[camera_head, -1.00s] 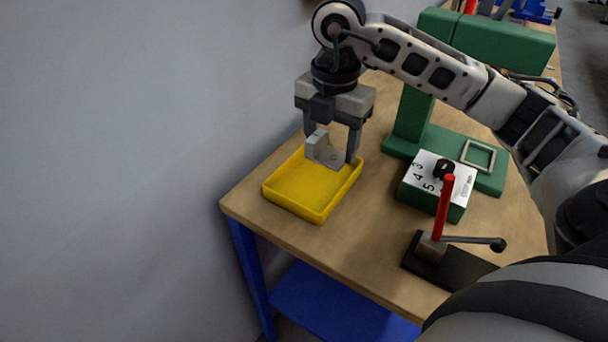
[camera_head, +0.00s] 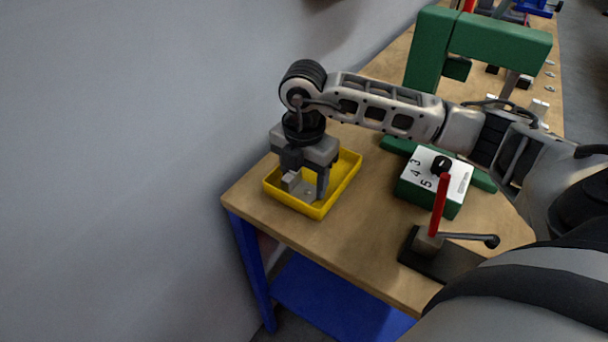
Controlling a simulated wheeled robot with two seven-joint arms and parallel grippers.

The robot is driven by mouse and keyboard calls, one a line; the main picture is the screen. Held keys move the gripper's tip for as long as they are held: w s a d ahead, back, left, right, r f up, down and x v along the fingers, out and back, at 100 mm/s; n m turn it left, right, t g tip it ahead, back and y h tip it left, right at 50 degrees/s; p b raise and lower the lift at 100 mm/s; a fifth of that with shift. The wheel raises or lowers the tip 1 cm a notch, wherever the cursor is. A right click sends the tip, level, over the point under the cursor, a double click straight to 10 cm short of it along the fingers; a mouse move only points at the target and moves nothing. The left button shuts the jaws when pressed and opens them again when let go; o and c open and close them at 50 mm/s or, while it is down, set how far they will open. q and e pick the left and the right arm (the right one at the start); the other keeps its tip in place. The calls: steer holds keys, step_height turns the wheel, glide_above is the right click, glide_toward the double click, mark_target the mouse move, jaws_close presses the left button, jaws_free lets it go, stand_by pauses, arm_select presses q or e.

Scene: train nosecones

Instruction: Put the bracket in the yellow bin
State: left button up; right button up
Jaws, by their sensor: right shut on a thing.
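The bracket (camera_head: 291,183) is a small grey angled piece between the fingers of my right gripper (camera_head: 303,187). The gripper is shut on it and points down over the front left part of the yellow bin (camera_head: 338,186). The bin is a shallow tray on the left end of the wooden table. The bracket appears low, within the bin's outline; I cannot tell whether it touches the bin floor. My left gripper is not in view.
A green box with a numbered dial (camera_head: 434,183) and a red-handled lever fixture (camera_head: 437,210) stand to the right of the bin. A green press frame (camera_head: 430,60) rises behind. A grey wall runs along the left. Bare table (camera_head: 330,241) lies in front.

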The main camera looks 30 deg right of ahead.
mark_target(304, 188)
steer(key=shift+f, duration=0.2)
steer(key=o, duration=1.1)
steer(key=shift+c, duration=0.2)
step_height(304, 188, up, 12)
steer(key=shift+r+b, duration=0.25)
steer(key=shift+b, duration=0.15)
steer(key=shift+f, duration=0.1)
